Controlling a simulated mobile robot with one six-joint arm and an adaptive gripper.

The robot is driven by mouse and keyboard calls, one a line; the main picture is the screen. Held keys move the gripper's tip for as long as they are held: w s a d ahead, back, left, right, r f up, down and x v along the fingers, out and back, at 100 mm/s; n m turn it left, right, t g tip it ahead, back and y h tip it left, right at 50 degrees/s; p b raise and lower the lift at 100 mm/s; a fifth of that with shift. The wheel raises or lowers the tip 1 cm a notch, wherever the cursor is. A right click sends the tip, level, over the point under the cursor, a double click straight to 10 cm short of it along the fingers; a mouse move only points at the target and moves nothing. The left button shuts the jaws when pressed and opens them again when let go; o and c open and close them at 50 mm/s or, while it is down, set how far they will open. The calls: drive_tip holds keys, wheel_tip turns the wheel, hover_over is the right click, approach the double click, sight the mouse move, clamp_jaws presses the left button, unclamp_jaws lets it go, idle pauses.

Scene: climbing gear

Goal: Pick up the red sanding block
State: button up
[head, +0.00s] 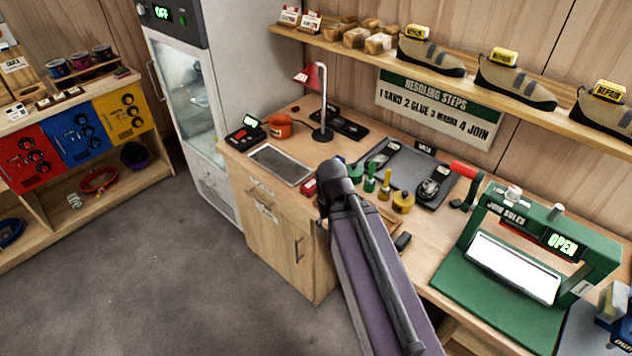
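A small red block (309,188), which looks like the red sanding block, lies on the wooden workbench just right of the grey tablet. My arm partly covers it, so its full shape does not show. The dark end of my arm, with my gripper (323,207), is right beside the block in the picture. The fingers are hidden behind my own arm links. I cannot tell whether they touch the block or are open or shut.
The tablet (280,165) and a red-shaded lamp (309,77) stand near the block. Green and yellow bottles, a yellow tape roll (403,202) and a dark tray (432,187) with shoe soles are to the right. A green press (520,255) fills the bench's right side.

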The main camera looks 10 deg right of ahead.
drive_tip(key=shift+w+d, duration=0.1)
drive_tip(key=shift+d, duration=0.15)
drive_tip(key=o, duration=0.6)
drive_tip(key=shift+w, duration=0.2)
drive_tip(key=r+m+p, duration=0.2)
drive_tip(key=m, duration=0.9)
hover_over(312, 182)
drive_tip(key=shift+f, duration=0.15)
wheel_tip(312, 182, down, 9)
drive_tip(key=b, duration=0.9)
drive_tip(key=shift+r, duration=0.2)
